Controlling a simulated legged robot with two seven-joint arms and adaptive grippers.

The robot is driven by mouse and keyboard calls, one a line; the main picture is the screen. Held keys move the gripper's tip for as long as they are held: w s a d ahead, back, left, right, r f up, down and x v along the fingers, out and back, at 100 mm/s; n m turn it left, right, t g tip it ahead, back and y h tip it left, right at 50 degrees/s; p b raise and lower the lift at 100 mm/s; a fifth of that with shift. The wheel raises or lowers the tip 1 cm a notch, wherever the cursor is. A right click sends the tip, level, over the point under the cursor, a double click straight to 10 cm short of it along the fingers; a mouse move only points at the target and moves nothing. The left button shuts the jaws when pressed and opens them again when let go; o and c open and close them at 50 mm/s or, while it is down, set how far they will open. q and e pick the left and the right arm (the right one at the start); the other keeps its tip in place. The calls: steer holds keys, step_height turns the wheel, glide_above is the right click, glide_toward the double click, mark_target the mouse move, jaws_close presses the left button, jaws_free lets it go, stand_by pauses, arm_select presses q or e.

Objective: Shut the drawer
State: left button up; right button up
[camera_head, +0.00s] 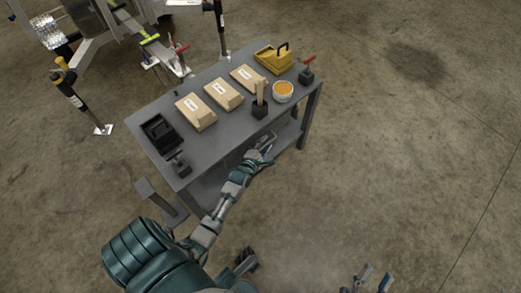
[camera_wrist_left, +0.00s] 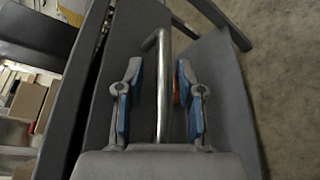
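My left gripper (camera_head: 266,149) is at the front edge of the grey workbench (camera_head: 232,127). In the left wrist view its two blue-padded fingers (camera_wrist_left: 158,80) are spread, one on each side of a metal bar handle (camera_wrist_left: 162,60). Gaps show between the pads and the bar. The handle is in front of a grey panel (camera_wrist_left: 132,50), which looks like the drawer's front. How far the drawer stands out is hard to tell, since my arm covers part of it in the head view. My right gripper (camera_head: 372,279) is open and empty at the bottom edge.
The floor to the right is clear.

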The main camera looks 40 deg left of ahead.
arm_select(q)
steer(key=v, duration=1.1)
steer(key=shift+s+d, duration=0.1)
